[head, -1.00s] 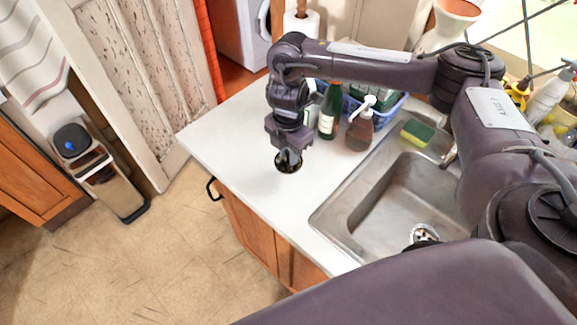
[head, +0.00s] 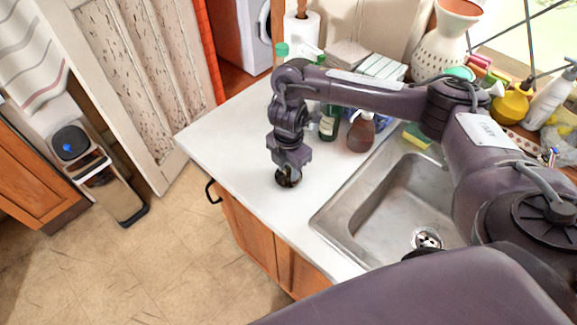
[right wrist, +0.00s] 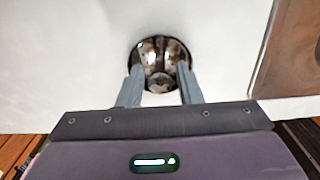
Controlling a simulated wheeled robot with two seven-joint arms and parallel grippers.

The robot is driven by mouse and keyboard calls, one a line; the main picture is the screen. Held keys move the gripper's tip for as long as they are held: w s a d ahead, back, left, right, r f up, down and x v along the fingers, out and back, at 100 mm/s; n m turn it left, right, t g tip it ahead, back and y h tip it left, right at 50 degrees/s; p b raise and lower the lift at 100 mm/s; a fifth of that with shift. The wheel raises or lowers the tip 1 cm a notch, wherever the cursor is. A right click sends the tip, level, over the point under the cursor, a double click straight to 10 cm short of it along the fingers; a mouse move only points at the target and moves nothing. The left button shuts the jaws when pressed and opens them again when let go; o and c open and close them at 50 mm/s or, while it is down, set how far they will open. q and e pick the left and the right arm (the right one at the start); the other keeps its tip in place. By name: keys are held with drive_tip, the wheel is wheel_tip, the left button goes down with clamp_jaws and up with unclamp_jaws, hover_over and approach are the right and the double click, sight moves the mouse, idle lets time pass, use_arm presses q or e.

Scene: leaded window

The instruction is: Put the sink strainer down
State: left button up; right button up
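The sink strainer (head: 288,176), a small dark, shiny metal cup, is at the white countertop, left of the sink. My right gripper (head: 290,166) points down at it from above. In the right wrist view the two grey fingers (right wrist: 160,80) press on both sides of the strainer (right wrist: 160,52), with its round body showing between and beyond them. The strainer is very low over the counter; I cannot tell whether its underside touches. The left gripper is not in view.
The metal sink (head: 375,205) with its drain (head: 427,238) lies to the right. A green bottle (head: 329,122) and a brown soap bottle (head: 361,131) stand behind the gripper. A sponge (head: 417,136) sits at the sink's back edge. The counter (head: 235,140) is clear at left.

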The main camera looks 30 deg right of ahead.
sight(288, 166)
drive_tip(key=shift+o, duration=0.8)
drive_tip(key=shift+r, duration=0.25)
wheel_tip(288, 166, up, 12)
drive_tip(key=p, duration=0.2)
drive_tip(key=shift+a+f, duration=0.1)
